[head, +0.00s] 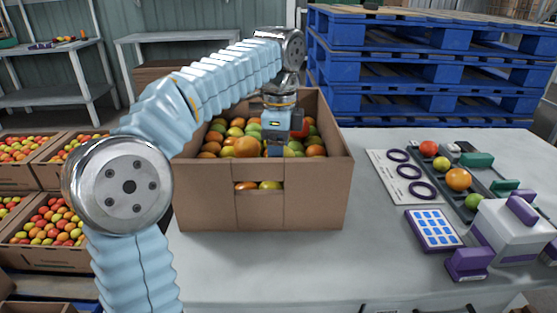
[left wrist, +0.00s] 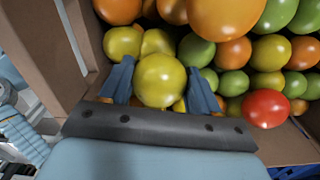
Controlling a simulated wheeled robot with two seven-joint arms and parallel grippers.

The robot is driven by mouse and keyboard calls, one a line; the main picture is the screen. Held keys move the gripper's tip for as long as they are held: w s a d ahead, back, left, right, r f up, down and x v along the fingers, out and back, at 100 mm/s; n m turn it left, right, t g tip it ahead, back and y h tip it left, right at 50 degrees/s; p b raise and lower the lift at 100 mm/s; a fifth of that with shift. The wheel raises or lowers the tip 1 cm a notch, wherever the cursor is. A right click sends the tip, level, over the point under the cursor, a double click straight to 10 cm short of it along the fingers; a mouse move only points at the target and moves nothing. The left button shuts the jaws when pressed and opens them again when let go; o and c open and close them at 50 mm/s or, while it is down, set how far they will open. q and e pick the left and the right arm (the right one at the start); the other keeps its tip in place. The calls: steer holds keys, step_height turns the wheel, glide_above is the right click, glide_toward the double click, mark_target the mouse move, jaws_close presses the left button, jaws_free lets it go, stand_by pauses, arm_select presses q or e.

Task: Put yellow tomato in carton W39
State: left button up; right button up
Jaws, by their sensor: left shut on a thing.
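A brown carton (head: 195,205) full of red, orange, yellow and green tomatoes stands on the table; no W39 marking is readable. My left gripper (head: 284,148) reaches down into the carton, over the heap. In the left wrist view my left gripper (left wrist: 160,88) is shut on a yellow tomato (left wrist: 160,78), with one blue finger on each side. Other tomatoes lie close around it; I cannot tell whether the held one rests on them. The carton wall (left wrist: 40,65) shows at left. The held tomato is hidden in the head view. My right gripper is not in view.
Right of the carton lie a white card with purple rings (head: 393,172), a dark tray with several tomatoes (head: 480,188), a keypad (head: 435,229) and a white and purple device (head: 515,232). Blue pallets (head: 430,70) stand behind. More filled cartons (head: 50,262) stand at left.

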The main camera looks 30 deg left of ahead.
arm_select(q)
steer(key=shift+f, duration=0.25)
steer(key=o, duration=0.8)
steer(key=shift+c, duration=0.2)
step_height(320, 180, up, 7)
steer(key=shift+f+p, duration=0.15)
steer(key=shift+p, duration=1)
steer(key=shift+r, duration=0.55)
